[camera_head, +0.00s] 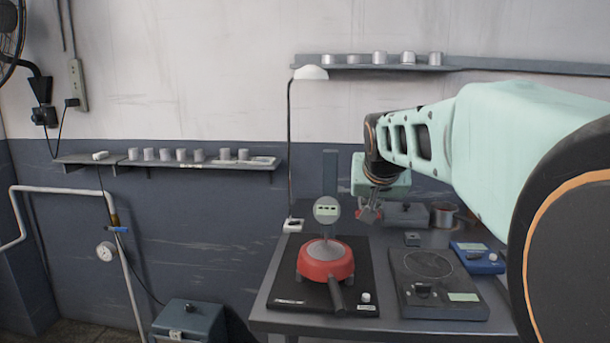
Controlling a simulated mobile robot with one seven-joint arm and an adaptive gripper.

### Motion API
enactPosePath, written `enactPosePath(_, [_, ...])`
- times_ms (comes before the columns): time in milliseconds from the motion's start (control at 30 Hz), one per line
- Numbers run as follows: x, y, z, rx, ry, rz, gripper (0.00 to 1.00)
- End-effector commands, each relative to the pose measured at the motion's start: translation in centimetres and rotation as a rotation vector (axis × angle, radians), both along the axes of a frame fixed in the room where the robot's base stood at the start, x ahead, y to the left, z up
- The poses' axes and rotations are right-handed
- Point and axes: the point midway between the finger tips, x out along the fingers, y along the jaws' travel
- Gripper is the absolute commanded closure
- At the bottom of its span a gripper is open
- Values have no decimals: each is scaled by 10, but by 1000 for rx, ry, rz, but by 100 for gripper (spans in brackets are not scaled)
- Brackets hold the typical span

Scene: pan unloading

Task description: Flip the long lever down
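I cannot tell for certain which part is the long lever. A small blue handle (118,229) sits on the white pipe at the left. A dark upright bar (330,172) stands behind the round gauge on the table. My gripper (369,215) hangs over the back of the table, pointing down, to the right of the red pan and far from the blue handle. Its fingers are small and partly dark, so whether they are open or shut does not show clearly. My arm hides part of the right side of the scene.
A red pan (325,264) with a dark handle sits on a black plate (285,275). A grey hotplate (447,304), a blue device (478,258) and a brown pot (444,214) are to the right. A thin lamp pole (290,150) rises at the table's back left.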

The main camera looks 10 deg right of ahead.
Motion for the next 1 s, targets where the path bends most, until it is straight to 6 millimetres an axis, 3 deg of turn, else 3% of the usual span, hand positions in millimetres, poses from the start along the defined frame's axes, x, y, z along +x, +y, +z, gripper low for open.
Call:
enactPosePath(600, [-1, 0, -53, -3, -6, 1, 100])
enactPosePath(1000, [0, 0, -62, -3, -7, 1, 100])
